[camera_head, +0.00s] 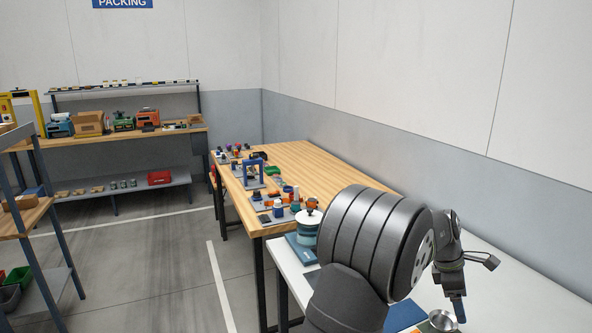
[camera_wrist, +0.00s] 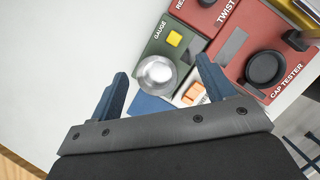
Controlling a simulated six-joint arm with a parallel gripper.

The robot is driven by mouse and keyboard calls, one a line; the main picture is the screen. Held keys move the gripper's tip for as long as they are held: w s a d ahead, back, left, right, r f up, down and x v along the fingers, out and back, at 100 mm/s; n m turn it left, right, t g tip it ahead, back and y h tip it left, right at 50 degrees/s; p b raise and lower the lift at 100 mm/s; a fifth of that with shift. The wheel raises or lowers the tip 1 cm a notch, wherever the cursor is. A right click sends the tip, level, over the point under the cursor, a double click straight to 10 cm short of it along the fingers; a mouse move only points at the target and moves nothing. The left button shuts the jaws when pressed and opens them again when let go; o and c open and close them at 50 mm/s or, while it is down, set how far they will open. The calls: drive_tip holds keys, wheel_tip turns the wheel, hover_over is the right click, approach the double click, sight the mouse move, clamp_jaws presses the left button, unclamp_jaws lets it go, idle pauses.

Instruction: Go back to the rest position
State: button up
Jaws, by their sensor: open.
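My gripper (camera_wrist: 162,85) is open in the wrist view, its two blue fingers spread apart. Between and beyond the fingertips is a round metal dish (camera_wrist: 157,72) on a green panel marked GAUGE (camera_wrist: 155,48). I cannot tell how high the fingers are above it. In the head view my gripper (camera_head: 457,308) points down over the white table at the lower right, close to the metal dish (camera_head: 442,320). My arm hides part of the white table there.
A red panel marked CAP TESTER (camera_wrist: 283,62) with a black round part is right of the dish. A white lidded pot (camera_head: 308,222) stands near the wooden table (camera_head: 320,165), which holds several small devices. The white table (camera_head: 530,290) is bare toward the right.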

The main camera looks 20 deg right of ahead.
drive_tip(key=s+a+r, duration=0.1)
drive_tip(key=s+r, duration=0.4)
drive_tip(key=s, duration=0.3)
drive_tip(key=w+a+f+n+t, duration=0.1)
drive_tip(key=w+f+n, duration=0.2)
drive_tip(key=w, duration=0.7)
drive_tip(key=w+a+f+n+t+h, duration=0.1)
drive_tip(key=w+n, duration=0.4)
drive_tip(key=w, duration=0.5)
drive_tip(key=w+a+f+n+t, duration=0.2)
drive_tip(key=w+f+n, duration=0.2)
drive_tip(key=w, duration=0.6)
drive_tip(key=shift+w+a+f+n+t, duration=0.15)
drive_tip(key=shift+w+f+n+t, duration=0.2)
drive_tip(key=shift+f, duration=0.2)
drive_tip(key=f, duration=0.4)
drive_tip(key=shift+w+a+f, duration=0.1)
drive_tip(key=shift+w+f, duration=0.15)
drive_tip(key=shift+f, duration=0.05)
drive_tip(key=v, duration=0.3)
drive_tip(key=shift+r, duration=0.45)
drive_tip(key=shift+v, duration=1.15)
drive_tip(key=shift+a, duration=0.1)
